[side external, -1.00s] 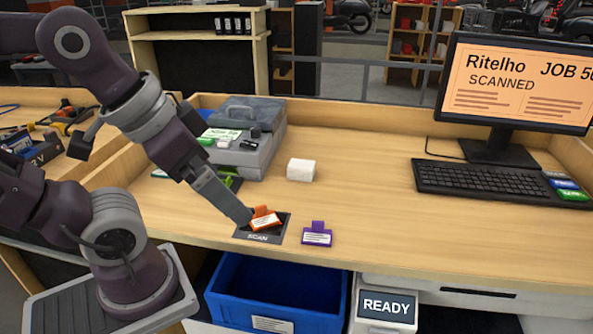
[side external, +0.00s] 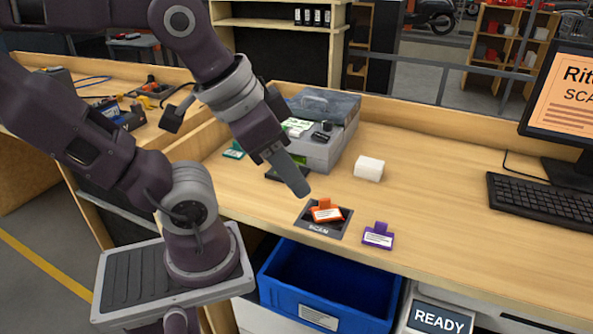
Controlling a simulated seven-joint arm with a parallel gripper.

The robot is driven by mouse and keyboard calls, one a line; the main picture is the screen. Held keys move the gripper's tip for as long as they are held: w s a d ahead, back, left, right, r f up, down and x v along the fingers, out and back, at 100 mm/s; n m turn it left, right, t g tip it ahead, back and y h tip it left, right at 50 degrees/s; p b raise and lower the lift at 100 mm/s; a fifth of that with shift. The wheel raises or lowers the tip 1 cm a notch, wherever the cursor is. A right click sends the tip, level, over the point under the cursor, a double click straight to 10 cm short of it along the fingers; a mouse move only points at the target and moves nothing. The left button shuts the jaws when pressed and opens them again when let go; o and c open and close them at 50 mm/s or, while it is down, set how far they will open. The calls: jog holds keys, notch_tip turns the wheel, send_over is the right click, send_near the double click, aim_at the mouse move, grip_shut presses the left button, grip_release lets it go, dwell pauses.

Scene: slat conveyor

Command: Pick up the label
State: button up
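An orange label (side external: 326,211) with a white printed face lies on the dark scan pad (side external: 313,228), which is marked SCAN. A purple label (side external: 378,235) with a white printed face lies on the table just right of the pad. My gripper (side external: 302,190) is above and a little to the left of the orange label, apart from it. Its fingers are seen edge-on, so I cannot tell whether they are open or shut. Nothing shows hanging from its tip.
A blue bin (side external: 328,285) sits below the table's front edge, beside a READY sign (side external: 438,319). A grey box (side external: 325,150) with items on top stands behind my gripper. A keyboard (side external: 545,203) and monitor (side external: 565,100) are at right; the table between is clear.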

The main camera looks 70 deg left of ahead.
jog(key=w+a+f+n+g+y, duration=0.15)
jog(key=w+a+n+g, duration=0.3)
jog(key=w+a, duration=0.7)
jog(key=s+a+f+n+h, duration=0.1)
jog(key=a+f+n, duration=0.45)
jog(key=a, duration=0.75)
jog(key=shift+m+g+h, duration=0.25)
jog(key=shift+m+g, duration=0.3)
jog(key=shift+m, duration=0.05)
jog(key=f, duration=0.6)
jog(key=a+f, duration=0.1)
jog(key=f, duration=0.2)
jog(key=shift+f, duration=0.2)
grip_shut()
